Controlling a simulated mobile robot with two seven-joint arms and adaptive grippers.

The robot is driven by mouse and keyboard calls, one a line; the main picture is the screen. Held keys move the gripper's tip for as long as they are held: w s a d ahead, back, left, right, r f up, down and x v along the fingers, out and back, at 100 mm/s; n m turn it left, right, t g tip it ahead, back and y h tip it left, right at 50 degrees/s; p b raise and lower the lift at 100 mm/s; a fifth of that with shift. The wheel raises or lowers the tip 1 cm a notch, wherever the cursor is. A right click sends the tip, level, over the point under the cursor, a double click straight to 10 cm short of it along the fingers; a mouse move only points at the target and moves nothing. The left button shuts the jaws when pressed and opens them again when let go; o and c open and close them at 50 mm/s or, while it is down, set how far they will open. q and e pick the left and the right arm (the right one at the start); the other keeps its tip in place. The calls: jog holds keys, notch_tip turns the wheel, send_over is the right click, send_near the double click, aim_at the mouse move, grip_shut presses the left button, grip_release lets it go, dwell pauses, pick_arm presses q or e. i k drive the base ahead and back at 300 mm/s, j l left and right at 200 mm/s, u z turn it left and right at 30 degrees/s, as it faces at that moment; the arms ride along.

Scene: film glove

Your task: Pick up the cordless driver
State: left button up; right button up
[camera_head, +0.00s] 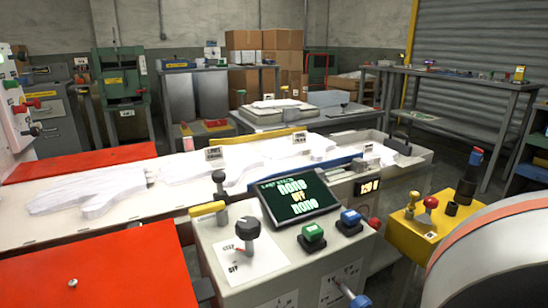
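I cannot clearly make out a cordless driver. An upright dark tool-like thing with a blue top (470,176) stands at the right by the yellow box; it is too small to tell what it is. A small yellow and dark item (519,74) stands on the long grey bench (455,118) at the back right, also too small to name. Neither of my grippers is in view.
A control console with a screen (299,200), knob and buttons fills the middle front. Red panels (95,283) lie at left, a yellow box (412,238) at right. A large curved grey and orange form (495,250) blocks the lower right. Grey floor shows behind.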

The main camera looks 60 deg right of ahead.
aim_at(474, 166)
jog(key=z, duration=2.55)
